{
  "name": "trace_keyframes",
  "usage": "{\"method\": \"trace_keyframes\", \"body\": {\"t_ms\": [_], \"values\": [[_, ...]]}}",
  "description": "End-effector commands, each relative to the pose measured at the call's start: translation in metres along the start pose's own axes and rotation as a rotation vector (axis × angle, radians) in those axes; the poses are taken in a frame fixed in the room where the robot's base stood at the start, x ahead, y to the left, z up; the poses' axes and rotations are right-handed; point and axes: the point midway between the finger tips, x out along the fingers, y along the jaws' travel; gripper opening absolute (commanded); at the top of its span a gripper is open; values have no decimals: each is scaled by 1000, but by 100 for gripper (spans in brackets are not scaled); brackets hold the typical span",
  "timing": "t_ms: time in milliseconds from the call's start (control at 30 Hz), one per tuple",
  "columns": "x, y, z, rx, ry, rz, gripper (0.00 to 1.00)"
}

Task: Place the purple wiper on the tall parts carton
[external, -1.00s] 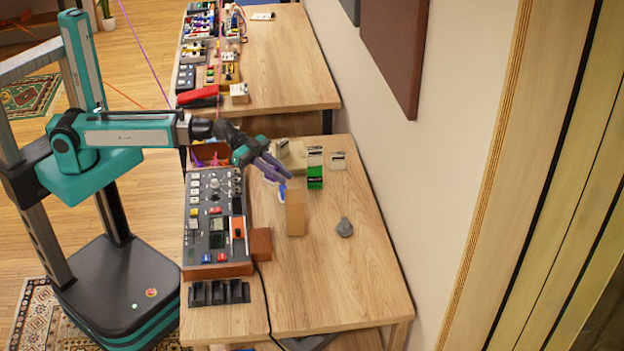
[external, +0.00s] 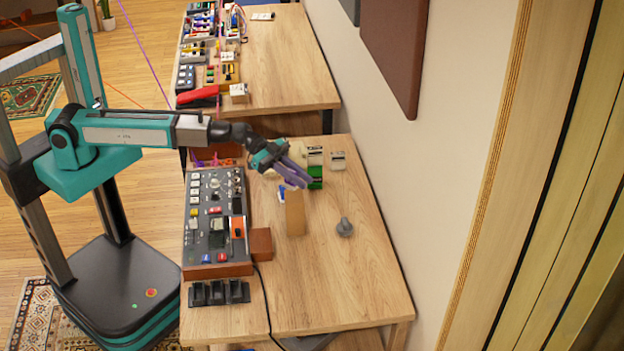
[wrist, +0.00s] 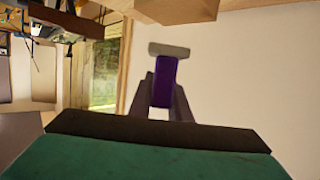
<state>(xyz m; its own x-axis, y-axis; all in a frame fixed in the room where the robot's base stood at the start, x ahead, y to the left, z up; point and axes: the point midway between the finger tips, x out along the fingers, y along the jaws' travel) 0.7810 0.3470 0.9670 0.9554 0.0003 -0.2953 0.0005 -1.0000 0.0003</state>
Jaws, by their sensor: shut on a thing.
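The tall parts carton, a narrow brown upright box (external: 295,213), stands on the near table. My gripper (external: 303,181) is just above and slightly right of the carton's top in the external view. The gap between them is hard to judge. In the wrist view my gripper (wrist: 163,110) is shut on the purple wiper (wrist: 163,80), whose purple body lies between the fingers. A pale grey bar crosses its far end. In the external view the wiper is hard to separate from the fingers.
A mixing console (external: 215,220) and a small brown block (external: 260,243) stand left of the carton. A grey knobbed object (external: 344,227) is to its right. The table's right front (external: 340,285) is clear.

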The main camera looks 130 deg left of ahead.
Motion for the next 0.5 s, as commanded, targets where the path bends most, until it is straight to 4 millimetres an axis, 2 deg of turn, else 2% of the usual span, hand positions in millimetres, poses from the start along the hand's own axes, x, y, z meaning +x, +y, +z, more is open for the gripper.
{"method": "trace_keyframes", "body": {"t_ms": [267, 500], "values": [[10, -5, -3, 0, 0, 0, 0], [15, -4, 19, -2, -1, 1, 0]]}}
